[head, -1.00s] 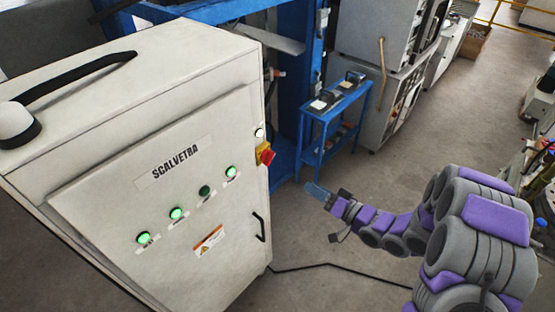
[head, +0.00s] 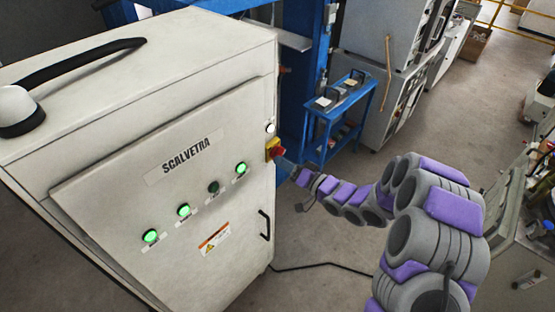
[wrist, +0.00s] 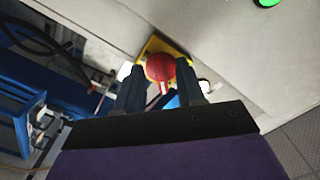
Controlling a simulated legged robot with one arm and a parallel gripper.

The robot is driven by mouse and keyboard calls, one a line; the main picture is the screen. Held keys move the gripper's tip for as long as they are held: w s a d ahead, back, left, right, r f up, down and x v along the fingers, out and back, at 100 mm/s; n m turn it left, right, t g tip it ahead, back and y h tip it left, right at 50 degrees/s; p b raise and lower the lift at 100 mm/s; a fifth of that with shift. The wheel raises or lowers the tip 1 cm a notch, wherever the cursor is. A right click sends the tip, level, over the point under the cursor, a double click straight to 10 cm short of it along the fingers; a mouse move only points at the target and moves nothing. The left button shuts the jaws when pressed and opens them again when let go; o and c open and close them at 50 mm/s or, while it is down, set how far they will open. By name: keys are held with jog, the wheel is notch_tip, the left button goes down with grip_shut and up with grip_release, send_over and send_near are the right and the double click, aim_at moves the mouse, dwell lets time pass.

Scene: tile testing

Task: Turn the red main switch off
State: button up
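The red main switch (head: 278,152) sits on a yellow plate near the right edge of the white SCALVETRA cabinet's front (head: 130,215). In the wrist view the red knob (wrist: 160,68) shows between and just beyond my gripper's two dark fingertips, with the yellow plate (wrist: 152,46) behind it. My gripper (wrist: 158,84) is open, with a finger on each side of the knob. I cannot tell whether the fingers touch it. In the head view my gripper (head: 286,165) is right at the switch, and its tips are partly hard to make out.
Several green buttons (head: 184,210) and a black door handle (head: 264,226) are on the cabinet front. A white round button (head: 270,128) sits just above the switch. A blue cart (head: 338,110) stands behind. A black cable (head: 320,265) lies on the floor.

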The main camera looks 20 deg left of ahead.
jog(key=shift+w+a+r, duration=0.3)
jog(key=shift+w+a, duration=0.3)
jog(key=shift+a, duration=0.2)
jog(key=shift+w+d, duration=0.15)
jog(key=shift+d, duration=0.2)
jog(key=c, duration=0.5)
jog(key=shift+d, duration=0.1)
grip_shut()
